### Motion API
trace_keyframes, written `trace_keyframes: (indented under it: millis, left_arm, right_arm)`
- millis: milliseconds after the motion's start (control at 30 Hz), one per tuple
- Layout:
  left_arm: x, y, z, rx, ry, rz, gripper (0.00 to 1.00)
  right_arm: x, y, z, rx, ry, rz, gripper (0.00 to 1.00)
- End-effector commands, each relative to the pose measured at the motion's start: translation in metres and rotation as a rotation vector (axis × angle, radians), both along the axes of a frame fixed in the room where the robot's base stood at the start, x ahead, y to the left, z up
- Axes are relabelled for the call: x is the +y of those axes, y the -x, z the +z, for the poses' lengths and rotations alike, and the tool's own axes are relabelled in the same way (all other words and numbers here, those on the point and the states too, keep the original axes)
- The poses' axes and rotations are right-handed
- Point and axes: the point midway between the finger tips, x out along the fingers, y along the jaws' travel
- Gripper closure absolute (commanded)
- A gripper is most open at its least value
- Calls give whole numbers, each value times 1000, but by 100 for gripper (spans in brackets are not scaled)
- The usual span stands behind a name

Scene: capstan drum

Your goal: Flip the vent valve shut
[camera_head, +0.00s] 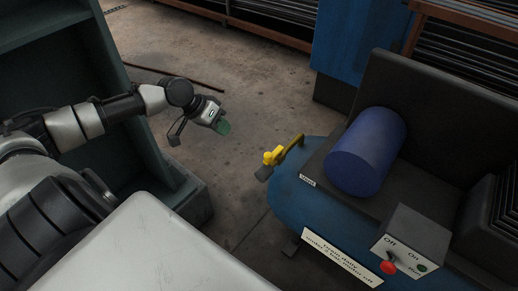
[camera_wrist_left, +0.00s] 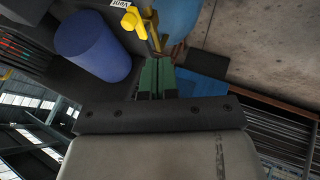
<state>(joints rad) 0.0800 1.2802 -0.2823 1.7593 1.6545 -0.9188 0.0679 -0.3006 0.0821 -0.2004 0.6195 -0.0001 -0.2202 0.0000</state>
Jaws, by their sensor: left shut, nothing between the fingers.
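The vent valve (camera_head: 273,157) is yellow with a grey end and sits at the left end of a blue tank (camera_head: 300,208). Its yellow lever (camera_head: 291,150) slants up and to the right. My left gripper (camera_head: 223,127) is left of the valve in the head view, apart from it, with green fingertips shut and empty. In the left wrist view the shut green fingers (camera_wrist_left: 156,78) point toward the yellow valve (camera_wrist_left: 131,19) and its lever (camera_wrist_left: 152,30); the gap in depth is hard to tell. My right gripper is not in view.
A dark blue cylinder (camera_head: 367,152) lies on the black plate over the tank. A switch box (camera_head: 412,240) with a red knob (camera_head: 388,267) stands at front right. A green cabinet (camera_head: 120,95) is at left. The concrete floor (camera_head: 240,70) behind the gripper is mostly clear.

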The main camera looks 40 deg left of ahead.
Motion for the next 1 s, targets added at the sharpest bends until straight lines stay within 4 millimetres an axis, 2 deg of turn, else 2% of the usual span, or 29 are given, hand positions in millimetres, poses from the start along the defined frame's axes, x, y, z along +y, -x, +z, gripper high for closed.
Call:
trace_keyframes:
  millis: [167, 267, 667, 800, 1000]
  left_arm:
    - [-3, -3, -7, -1, 2, 1, 100]
    - [-9, -9, -18, -3, 4, 1, 100]
    - [-46, -43, -84, -2, 4, 1, 100]
    - [-68, -43, -81, -2, 0, -2, 100]
    - [-82, -44, -82, -1, -1, 1, 100]
  right_arm:
    - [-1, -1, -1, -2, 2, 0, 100]
    - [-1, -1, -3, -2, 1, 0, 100]
    - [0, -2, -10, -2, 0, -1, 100]
    - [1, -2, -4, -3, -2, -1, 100]
    - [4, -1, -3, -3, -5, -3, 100]
